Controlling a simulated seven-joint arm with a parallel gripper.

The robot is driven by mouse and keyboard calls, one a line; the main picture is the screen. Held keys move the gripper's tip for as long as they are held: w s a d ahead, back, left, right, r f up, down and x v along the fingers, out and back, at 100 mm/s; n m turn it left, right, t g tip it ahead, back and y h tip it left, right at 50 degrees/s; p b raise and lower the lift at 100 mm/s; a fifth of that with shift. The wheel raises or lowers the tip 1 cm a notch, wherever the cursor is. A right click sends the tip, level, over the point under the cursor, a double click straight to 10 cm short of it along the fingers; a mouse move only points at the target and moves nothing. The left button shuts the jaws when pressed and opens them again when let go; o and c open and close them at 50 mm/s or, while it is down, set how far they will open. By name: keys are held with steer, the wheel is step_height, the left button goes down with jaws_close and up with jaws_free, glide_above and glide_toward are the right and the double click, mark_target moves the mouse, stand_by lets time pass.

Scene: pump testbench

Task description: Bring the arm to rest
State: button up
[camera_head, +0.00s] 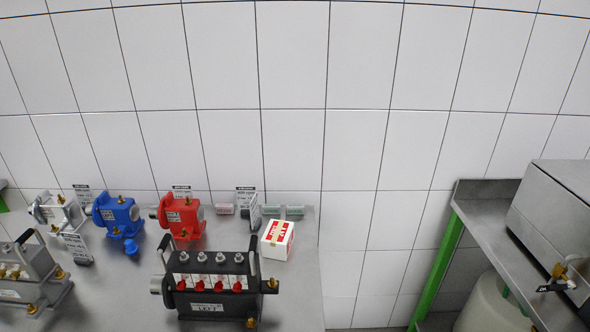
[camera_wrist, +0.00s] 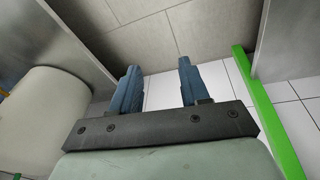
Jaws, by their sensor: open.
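My gripper (camera_wrist: 158,85) shows in the wrist view. Its two blue fingers are apart, with nothing between them. My gripper and arm do not show in the head view.
In the head view, a grey bench (camera_head: 300,300) at left holds a red pump (camera_head: 181,217), a blue pump (camera_head: 117,215), a black manifold (camera_head: 213,285) and a white-red box (camera_head: 278,240). At right, a grey table (camera_head: 490,230) bears a metal unit (camera_head: 560,220). A pale tank (camera_head: 492,310) stands beneath.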

steer(key=s+a+f+n+g, duration=0.1)
steer(key=s+a+g, duration=0.3)
steer(key=s, duration=0.9)
steer(key=s+a+f+n+g+y, duration=0.1)
steer(key=s+a+g, duration=0.3)
steer(key=s, duration=0.9)
steer(key=shift+s+g+y, duration=0.3)
steer(key=shift+s+g, duration=0.1)
steer(key=shift+f, duration=0.1)
steer(key=shift+c, duration=0.2)
